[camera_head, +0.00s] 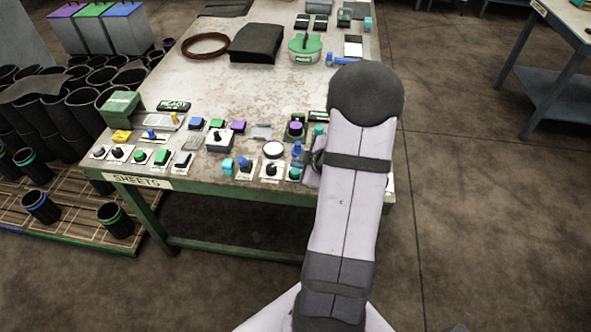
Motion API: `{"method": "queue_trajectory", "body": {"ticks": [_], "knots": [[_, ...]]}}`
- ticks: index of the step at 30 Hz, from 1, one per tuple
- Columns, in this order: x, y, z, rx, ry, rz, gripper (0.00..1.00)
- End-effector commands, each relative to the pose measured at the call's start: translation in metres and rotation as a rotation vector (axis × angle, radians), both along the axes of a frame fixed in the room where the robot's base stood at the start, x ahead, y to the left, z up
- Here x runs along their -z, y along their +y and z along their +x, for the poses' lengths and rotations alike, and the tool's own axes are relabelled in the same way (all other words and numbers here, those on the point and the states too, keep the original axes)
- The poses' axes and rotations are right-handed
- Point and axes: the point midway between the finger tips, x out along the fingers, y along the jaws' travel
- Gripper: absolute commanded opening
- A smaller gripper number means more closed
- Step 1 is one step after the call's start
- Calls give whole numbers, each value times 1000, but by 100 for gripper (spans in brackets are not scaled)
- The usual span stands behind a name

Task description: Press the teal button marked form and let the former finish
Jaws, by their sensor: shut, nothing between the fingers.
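Several teal parts are on the green-framed table. One teal block (228,166) is at the front middle. A round teal knob or button (295,173) is at the front, just left of my arm. Another teal piece (318,130) is behind it. Their labels are too small to read, so I cannot tell which is marked form. A display reading READY (173,106) lies at the left by a green box (120,104). I cannot tell which device is the former. My gripper (311,168) is mostly hidden behind my arm, low near the front right controls; it looks shut and empty.
The table (190,72) carries crowded switches and buttons along its front. A dark sheet stack (256,43), a brown ring (205,45) and a green-lidded round device (305,46) stand farther back. Black sleeves (85,108) fill the left. The table's middle is clear.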

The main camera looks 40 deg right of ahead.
Motion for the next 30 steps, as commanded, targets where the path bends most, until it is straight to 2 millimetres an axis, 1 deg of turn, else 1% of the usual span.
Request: {"method": "queue_trajectory", "body": {"ticks": [16,20,30], "knots": [[-46,0,0,0,0,0,0],[-50,0,0,0,0,0,0],[-49,0,0,0,0,0,0]]}}
